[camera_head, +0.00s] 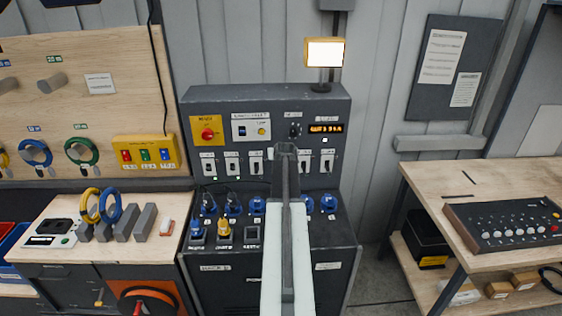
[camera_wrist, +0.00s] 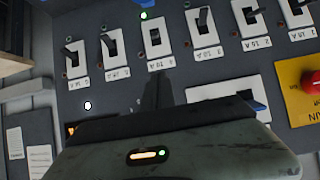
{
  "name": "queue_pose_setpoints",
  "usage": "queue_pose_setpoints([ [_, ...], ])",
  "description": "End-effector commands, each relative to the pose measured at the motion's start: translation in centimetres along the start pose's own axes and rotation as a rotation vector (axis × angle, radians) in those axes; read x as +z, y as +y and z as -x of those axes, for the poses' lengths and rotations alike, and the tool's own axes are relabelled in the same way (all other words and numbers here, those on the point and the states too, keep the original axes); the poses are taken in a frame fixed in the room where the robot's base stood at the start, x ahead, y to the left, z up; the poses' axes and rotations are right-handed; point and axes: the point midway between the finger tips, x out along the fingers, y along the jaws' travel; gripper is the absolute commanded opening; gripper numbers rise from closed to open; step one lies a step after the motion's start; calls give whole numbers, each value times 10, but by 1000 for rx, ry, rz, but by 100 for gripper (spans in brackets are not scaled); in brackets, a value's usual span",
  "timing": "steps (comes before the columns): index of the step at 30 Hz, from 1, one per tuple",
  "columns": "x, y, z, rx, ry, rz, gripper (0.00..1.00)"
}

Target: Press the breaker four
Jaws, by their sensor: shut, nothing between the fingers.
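The breakers stand in a row on the sloping dark panel. In the wrist view, which shows the panel upside down, breaker four (camera_wrist: 155,46) is the third white plate from the left, with a dark lever. A green lamp (camera_wrist: 143,15) is lit beside its far end. My gripper (camera_wrist: 157,92) is shut and empty, its dark fingers pointing towards this plate and ending near its label. I cannot tell whether they touch the panel. In the head view my gripper (camera_head: 284,150) and arm cover breaker four, between neighbouring breakers.
Neighbouring breakers (camera_wrist: 112,45) and (camera_wrist: 203,34) sit close on either side. A red knob on a yellow plate (camera_head: 207,132) is at the panel's upper left. Blue sockets (camera_head: 257,206) lie below the row. Workbenches stand at left (camera_head: 105,251) and right (camera_head: 428,197).

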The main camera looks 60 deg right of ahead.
Motion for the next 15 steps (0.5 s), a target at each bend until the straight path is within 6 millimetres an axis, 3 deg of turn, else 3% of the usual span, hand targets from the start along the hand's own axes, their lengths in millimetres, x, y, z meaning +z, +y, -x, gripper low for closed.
queue_pose_setpoints([
  [8, 3, -1, -35, -1, 0, 1, 0],
  [15, 4, -2, -88, -2, 0, 1, 0],
])
